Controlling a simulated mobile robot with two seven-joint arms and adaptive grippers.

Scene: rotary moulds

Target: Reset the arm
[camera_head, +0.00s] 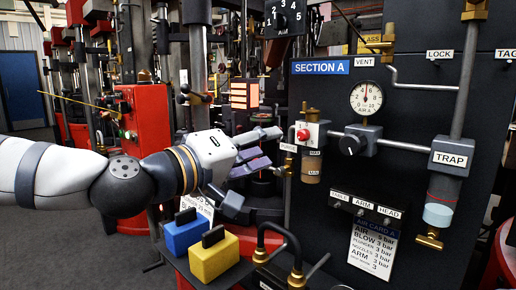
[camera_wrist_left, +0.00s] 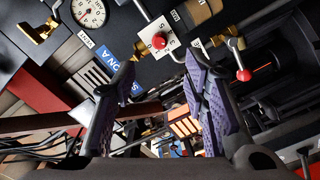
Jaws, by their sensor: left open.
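My left arm comes in from the left in the head view, and its gripper (camera_head: 256,166) is in front of the machine, left of the dark SECTION A panel (camera_head: 430,100). In the left wrist view the two purple-padded fingers (camera_wrist_left: 160,95) stand wide apart with nothing held between them. A red button (camera_head: 303,134) on a white box is just right of the fingertips in the head view. The button also shows beyond the fingers in the left wrist view (camera_wrist_left: 158,40). A label strip with ARM and HEAD (camera_head: 366,207) sits lower on the panel. My right gripper is not in view.
A pressure gauge (camera_head: 366,98) and a TRAP vessel (camera_head: 446,180) are on the panel. A blue block (camera_head: 186,232) and a yellow block (camera_head: 214,257) stand below my gripper. A red-knobbed lever (camera_wrist_left: 242,74) is right of the fingers in the wrist view.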

